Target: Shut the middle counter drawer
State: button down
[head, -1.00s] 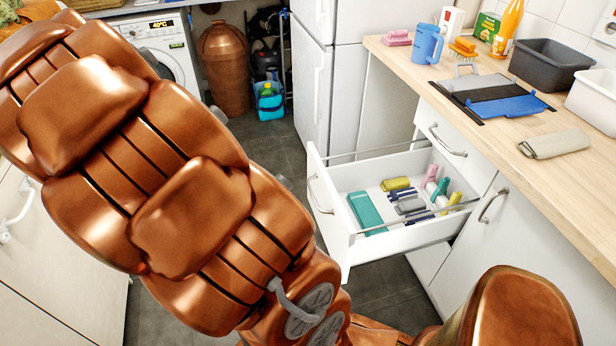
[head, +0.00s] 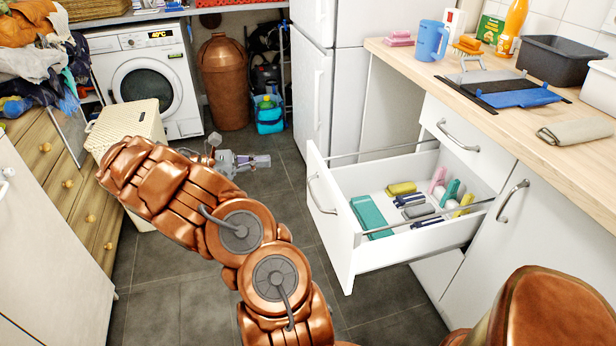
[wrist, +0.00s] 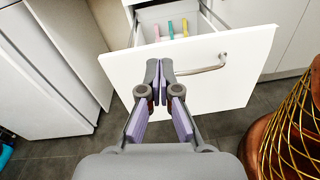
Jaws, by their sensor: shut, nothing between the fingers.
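The middle counter drawer (head: 335,235) is pulled far out from the counter. Its white front bears a metal handle (head: 321,198), and it holds several teal, yellow, pink and grey items. In the wrist view the white drawer front (wrist: 225,88) faces me, with its handle (wrist: 205,68) just right of the fingertips. My gripper (head: 262,161) is shut and empty, left of the drawer in the head view. It also shows in the wrist view (wrist: 159,66), its tips overlapping the drawer front. I cannot tell that they touch; the head view shows a gap.
A closed drawer (head: 455,140) sits above the open one, and a closed cabinet door (head: 510,250) is at its right. A white fridge (head: 313,90) stands behind. A cream hamper (head: 130,125) stands at left. The tiled floor before the drawer is clear.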

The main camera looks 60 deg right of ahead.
jog(key=n+h+b, duration=0.1)
jog(key=n+b, duration=0.1)
send_near(317, 166)
jog(key=b+x, duration=0.1)
jog(key=x, duration=0.5)
jog(key=shift+s, duration=0.15)
jog(key=shift+s+d, duration=0.35)
